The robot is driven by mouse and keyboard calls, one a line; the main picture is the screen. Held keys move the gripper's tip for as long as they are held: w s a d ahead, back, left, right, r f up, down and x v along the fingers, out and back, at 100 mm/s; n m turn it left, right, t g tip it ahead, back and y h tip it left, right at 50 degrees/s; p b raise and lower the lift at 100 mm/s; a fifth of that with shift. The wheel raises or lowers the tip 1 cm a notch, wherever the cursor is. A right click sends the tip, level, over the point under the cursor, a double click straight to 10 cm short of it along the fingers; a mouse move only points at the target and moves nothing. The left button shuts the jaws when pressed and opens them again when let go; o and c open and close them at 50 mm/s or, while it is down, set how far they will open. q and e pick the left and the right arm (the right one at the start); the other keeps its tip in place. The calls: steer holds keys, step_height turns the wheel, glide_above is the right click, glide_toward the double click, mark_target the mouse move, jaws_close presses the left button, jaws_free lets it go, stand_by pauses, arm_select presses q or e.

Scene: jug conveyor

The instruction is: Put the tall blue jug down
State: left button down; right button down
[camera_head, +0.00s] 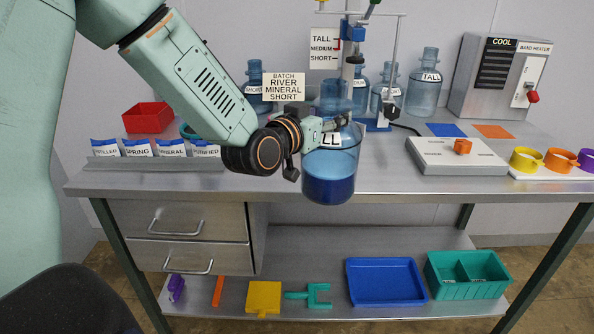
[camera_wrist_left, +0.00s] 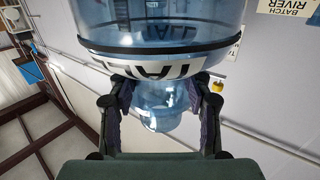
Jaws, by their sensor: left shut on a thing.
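The tall blue jug (camera_head: 331,175) is a clear blue jug with dark blue liquid in its lower half and a label ending in "LL". My left gripper (camera_head: 332,128) is shut on it near its neck, and the jug hangs upright in front of the bench's front edge. In the left wrist view the jug (camera_wrist_left: 165,25) appears upside down, with its "TALL" label partly showing and its neck between the two fingers of my left gripper (camera_wrist_left: 160,108). My right gripper is not in view.
The bench top (camera_head: 400,182) has free room near its front edge. Another tall jug (camera_head: 424,85) stands at the back. A blue tray (camera_head: 385,282) and green bin (camera_head: 467,275) lie on the lower shelf.

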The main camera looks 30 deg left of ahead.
arm_select(q)
steer(key=w+a+r+n+y, duration=0.2)
steer(key=w+a+r+y, duration=0.1)
steer(key=a+r, duration=0.15)
steer(key=w+a+r+n+y, duration=0.2)
steer(key=w+a+r+y, duration=0.15)
steer(key=a, duration=0.25)
step_height(320, 180, down, 9)
steer(key=a+b, duration=0.1)
steer(key=shift+a+f+n+g+y, duration=0.2)
steer(key=shift+n+g+y, duration=0.15)
steer(key=shift+n+g, duration=0.05)
steer(key=c, duration=1)
jaws_free()
steer(key=shift+s+d+f, duration=0.1)
steer(key=shift+s+f, duration=0.1)
steer(key=shift+s, duration=0.05)
steer(key=shift+c, duration=0.2)
steer(key=o, duration=0.3)
steer(key=shift+s+r, duration=0.15)
steer(key=shift+o, duration=0.7)
steer(key=shift+w, duration=0.2)
steer(key=shift+s, duration=0.1)
